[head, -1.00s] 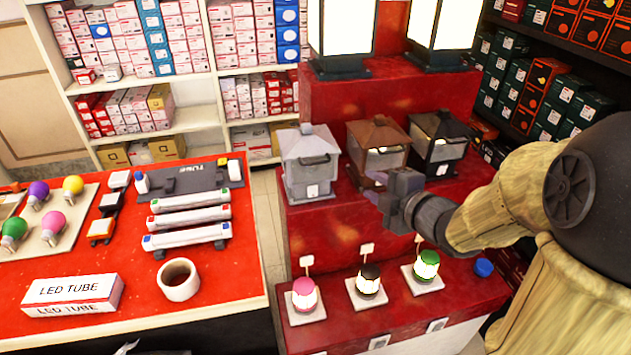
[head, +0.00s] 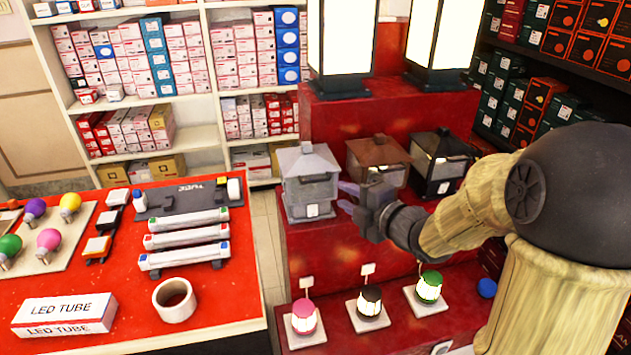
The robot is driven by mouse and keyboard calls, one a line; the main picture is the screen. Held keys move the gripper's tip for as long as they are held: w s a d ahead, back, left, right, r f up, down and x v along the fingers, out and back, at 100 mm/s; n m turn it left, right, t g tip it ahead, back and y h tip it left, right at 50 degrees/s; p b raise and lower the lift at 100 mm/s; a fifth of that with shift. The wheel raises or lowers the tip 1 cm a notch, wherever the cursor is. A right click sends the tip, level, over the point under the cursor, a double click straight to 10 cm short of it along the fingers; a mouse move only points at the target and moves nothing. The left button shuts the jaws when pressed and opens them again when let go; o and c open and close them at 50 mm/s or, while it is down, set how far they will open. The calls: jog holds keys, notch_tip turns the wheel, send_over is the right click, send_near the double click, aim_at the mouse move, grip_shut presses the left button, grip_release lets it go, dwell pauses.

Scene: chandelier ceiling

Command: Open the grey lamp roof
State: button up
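The grey lamp (head: 308,185) stands at the left end of the middle red step. Its grey pitched roof (head: 307,160) sits down on the body and looks closed. My gripper (head: 342,196) is just right of the lamp's lower body, below roof level, with its fingers pointing left toward it. The two fingers look apart, with nothing seen between them. I cannot tell whether a fingertip touches the lamp. The brown lamp (head: 376,155) stands right behind my gripper, which hides part of its lower left side.
A black lamp (head: 440,160) stands right of the brown one. Tall lit lanterns (head: 341,45) stand on the step above. Small pink (head: 304,317), black (head: 370,302) and green (head: 429,287) lamps stand below. A red table (head: 110,260) with tubes and bulbs is at left, across a gap.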

aim_at(316, 181)
jog(key=x, duration=1.1)
jog(key=shift+w+a, duration=0.15)
jog(key=shift+w, duration=0.15)
jog(key=shift+s+f, duration=0.1)
jog(key=shift+f, duration=0.05)
grip_shut()
